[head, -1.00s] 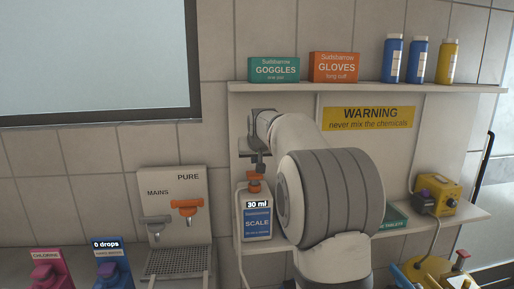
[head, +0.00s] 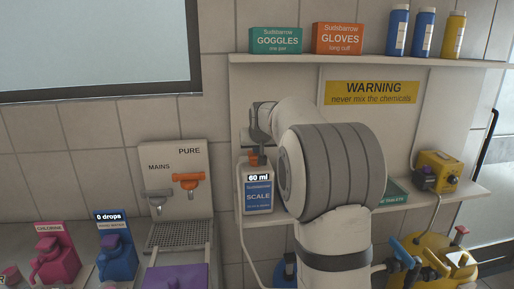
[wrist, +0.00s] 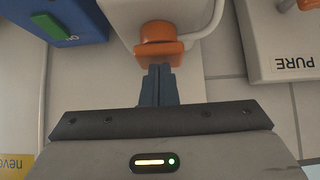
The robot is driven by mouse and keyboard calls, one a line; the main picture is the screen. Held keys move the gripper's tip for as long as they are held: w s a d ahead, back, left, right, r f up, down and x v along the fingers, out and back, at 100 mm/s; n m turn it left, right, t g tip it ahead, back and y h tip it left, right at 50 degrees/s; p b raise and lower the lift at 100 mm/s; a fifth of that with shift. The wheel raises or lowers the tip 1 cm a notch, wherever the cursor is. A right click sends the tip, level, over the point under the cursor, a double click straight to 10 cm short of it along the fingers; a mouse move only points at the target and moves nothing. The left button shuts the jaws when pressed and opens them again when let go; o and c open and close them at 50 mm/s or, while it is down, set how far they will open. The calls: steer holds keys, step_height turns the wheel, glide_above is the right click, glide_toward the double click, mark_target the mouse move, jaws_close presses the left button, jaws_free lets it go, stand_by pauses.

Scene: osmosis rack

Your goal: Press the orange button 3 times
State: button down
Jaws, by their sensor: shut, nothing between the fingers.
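The orange button (wrist: 160,32) is the orange top of the white SCALE bottle (head: 258,196) on the lower shelf. In the head view the button (head: 254,160) is mostly hidden by my gripper. A tag on the bottle reads 60 ml. My gripper (wrist: 159,67) is shut and empty. Its fingertips meet the edge of the orange part in the wrist view; whether they press on it I cannot tell. In the head view my gripper (head: 259,150) is directly above the bottle.
Left of the bottle is a dispenser panel (head: 173,160) with a grey MAINS tap and an orange PURE tap (head: 187,181). A yellow box (head: 438,170) stands at the shelf's right. The upper shelf (head: 360,61) holds boxes and several bottles.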

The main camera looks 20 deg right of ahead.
steer(key=shift+f, duration=0.35)
step_height(320, 180, up, 4)
steer(key=p, duration=0.3)
steer(key=shift+r, duration=0.25)
steer(key=b+v, duration=0.1)
steer(key=v, duration=0.9)
steer(key=shift+b, duration=0.35)
steer(key=shift+r, duration=0.15)
steer(key=shift+w+r+b, duration=0.2)
steer(key=shift+r+b, duration=0.25)
steer(key=shift+r, duration=0.15)
steer(key=shift+w+r+b, duration=0.15)
steer(key=shift+r+b, duration=0.3)
steer(key=shift+r, duration=0.1)
steer(key=shift+w, duration=0.1)
